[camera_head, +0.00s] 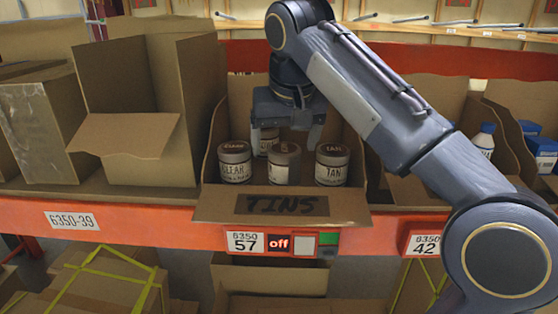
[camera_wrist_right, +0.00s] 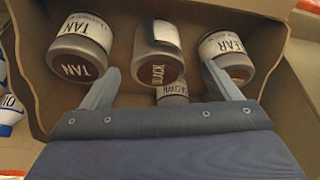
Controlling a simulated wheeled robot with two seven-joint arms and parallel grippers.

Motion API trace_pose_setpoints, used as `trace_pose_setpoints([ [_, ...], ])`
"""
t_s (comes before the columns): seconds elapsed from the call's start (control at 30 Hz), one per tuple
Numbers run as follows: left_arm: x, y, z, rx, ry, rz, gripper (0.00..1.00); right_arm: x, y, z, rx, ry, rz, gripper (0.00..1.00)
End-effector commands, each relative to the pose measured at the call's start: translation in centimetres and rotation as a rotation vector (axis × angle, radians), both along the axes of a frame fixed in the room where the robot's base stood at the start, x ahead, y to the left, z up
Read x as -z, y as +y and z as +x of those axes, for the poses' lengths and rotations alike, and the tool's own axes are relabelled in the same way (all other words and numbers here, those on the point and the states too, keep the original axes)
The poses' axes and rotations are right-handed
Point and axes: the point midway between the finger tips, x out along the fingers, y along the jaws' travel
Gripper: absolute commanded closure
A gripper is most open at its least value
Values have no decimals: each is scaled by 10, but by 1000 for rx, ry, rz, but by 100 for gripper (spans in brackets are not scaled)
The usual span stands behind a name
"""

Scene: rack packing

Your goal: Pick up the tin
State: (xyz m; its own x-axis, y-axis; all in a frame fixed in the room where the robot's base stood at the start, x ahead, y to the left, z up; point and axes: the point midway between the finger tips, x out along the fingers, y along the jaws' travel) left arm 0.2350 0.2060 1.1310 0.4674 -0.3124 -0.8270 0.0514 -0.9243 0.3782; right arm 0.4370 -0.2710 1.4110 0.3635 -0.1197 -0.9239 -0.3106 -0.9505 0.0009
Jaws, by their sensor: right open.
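Several grey tins with white labels stand upright in the cardboard bin (camera_head: 212,140) marked TINS. In the head view the CLEAR tin (camera_head: 235,163) is at left, the middle tin (camera_head: 284,165) beside it, and the TAN tin (camera_head: 332,166) at right. Another tin (camera_head: 265,142) stands behind, partly hidden. In the wrist view I see TAN (camera_wrist_right: 82,52), BLACK (camera_wrist_right: 158,52), CLEAR (camera_wrist_right: 230,55) and a smaller BROWN tin (camera_wrist_right: 172,92). My right gripper (camera_head: 289,124) is open and empty above the tins. In the wrist view its fingers (camera_wrist_right: 162,85) are spread wide. My left gripper is not in view.
The bin's walls surround the tins closely.

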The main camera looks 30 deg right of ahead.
Motion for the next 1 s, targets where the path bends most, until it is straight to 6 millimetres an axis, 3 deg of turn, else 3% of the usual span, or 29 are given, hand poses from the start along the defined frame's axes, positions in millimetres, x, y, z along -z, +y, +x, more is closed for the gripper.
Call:
trace_pose_setpoints([
  [0.47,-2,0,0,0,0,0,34,60,-11,23,3,9,0,17],
  [0.77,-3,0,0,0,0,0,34,65,-11,26,2,4,2,17],
  [1.0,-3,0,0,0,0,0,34,64,-11,26,2,2,1,46],
])
